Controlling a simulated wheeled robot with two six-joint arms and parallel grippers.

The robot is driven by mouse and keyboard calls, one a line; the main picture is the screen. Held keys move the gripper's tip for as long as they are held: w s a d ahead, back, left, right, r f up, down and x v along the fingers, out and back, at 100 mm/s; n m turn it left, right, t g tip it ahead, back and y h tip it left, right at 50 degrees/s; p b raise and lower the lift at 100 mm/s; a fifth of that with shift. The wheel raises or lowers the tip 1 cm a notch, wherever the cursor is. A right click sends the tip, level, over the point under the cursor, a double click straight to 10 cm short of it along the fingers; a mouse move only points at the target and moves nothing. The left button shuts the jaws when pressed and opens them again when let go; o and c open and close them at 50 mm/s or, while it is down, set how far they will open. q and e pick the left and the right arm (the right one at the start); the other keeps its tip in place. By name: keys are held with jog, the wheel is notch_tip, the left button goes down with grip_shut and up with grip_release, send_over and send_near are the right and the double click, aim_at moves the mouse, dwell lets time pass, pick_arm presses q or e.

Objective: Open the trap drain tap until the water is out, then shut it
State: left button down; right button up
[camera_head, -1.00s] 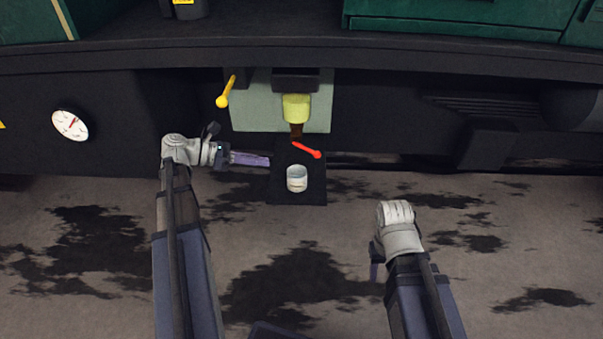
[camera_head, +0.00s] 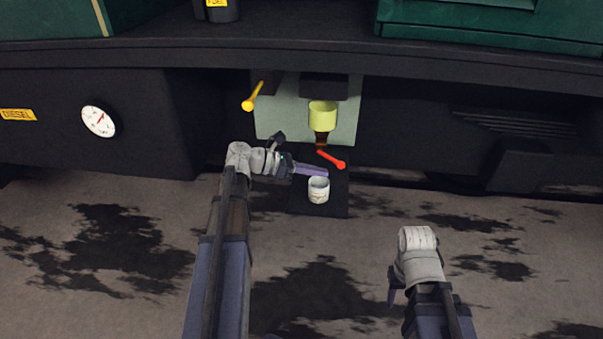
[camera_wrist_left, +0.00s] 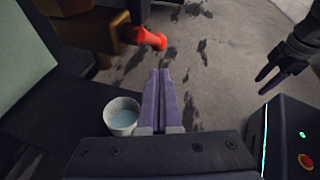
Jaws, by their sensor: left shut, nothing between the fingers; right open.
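The trap is a yellow-green bowl (camera_head: 322,115) with a brown fitting below it. The red tap handle (camera_head: 331,159) sticks out under it, slanting down to the right; its red end shows in the left wrist view (camera_wrist_left: 150,39). A white cup (camera_head: 318,190) stands on the dark plate below; in the left wrist view the cup (camera_wrist_left: 122,117) has a pale bluish inside. My left gripper (camera_head: 326,173) is shut and empty, its purple fingers between handle and cup, with no clear contact. My right gripper (camera_head: 392,291) is open and empty, lower right.
A round gauge (camera_head: 98,121) is further left. The dark frame beam (camera_head: 440,65) runs overhead. The stained floor (camera_head: 150,210) is open in front.

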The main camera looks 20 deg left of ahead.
aim_at(340, 165)
pick_arm(q)
jog(key=shift+w+d+r+p, duration=0.15)
jog(key=shift+w+d+r, duration=0.15)
jog(key=shift+d, duration=0.15)
jog(key=shift+w+d+r+p, duration=0.15)
jog(key=shift+w+d+r, duration=0.15)
jog(key=shift+d, duration=0.1)
pick_arm(e)
jog(key=shift+r, duration=0.6)
pick_arm(q)
jog(key=shift+w+d+r+p, duration=0.15)
jog(key=shift+d+r+p, duration=0.15)
jog(key=shift+d, duration=0.2)
pick_arm(e)
jog(key=shift+r, duration=0.35)
pick_arm(q)
jog(key=shift+w+d+r+p, duration=0.1)
jog(key=shift+d+r+p, duration=0.3)
jog(key=shift+r+p, duration=0.05)
pick_arm(e)
jog(key=shift+r, duration=0.4)
pick_arm(q)
jog(key=shift+d, duration=0.1)
pick_arm(e)
jog(key=shift+r, duration=0.1)
dwell(0.9)
